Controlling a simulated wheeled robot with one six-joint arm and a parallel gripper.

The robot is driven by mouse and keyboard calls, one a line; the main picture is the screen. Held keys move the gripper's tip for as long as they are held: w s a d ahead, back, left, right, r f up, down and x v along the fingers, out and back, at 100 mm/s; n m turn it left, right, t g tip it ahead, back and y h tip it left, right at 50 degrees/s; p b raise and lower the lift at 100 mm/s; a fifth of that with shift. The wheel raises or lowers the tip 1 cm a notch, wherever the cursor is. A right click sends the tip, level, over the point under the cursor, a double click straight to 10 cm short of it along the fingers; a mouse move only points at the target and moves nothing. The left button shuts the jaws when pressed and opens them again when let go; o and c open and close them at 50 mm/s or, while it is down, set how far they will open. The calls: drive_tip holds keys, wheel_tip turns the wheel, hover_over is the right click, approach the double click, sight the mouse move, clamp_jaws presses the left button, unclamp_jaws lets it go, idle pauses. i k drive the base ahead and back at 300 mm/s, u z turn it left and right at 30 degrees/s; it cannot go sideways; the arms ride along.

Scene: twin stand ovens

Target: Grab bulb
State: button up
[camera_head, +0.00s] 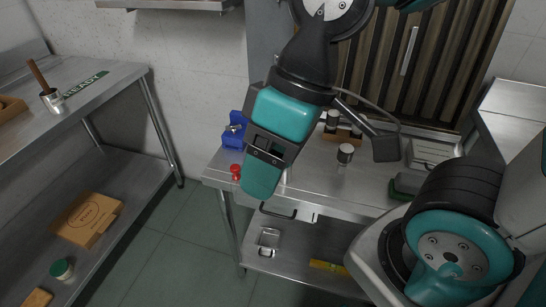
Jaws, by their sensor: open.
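I cannot pick out a bulb for sure. A blue holder (234,134) stands at the left end of the steel table, with a small grey or pale item in it that is too small to name. A small red object (236,171) sits on the table's left front edge. My gripper (263,178) hangs above the left part of this table, pointing down, just right of the red object in the picture. Its jaws are open, and nothing shows between them. My gripper and arm hide part of the table behind them.
Dark jars with pale lids (345,153) and a grey box (432,152) stand on the steel table (330,186). Its lower shelf holds a clear container (268,239) and a yellow item (328,266). A left bench (100,85) holds a metal cup (52,100). Floor (180,235) between is clear.

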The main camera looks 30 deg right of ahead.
sight(356, 132)
drive_tip(key=u, duration=1.05)
drive_tip(key=i, duration=1.1)
drive_tip(key=z, duration=2.15)
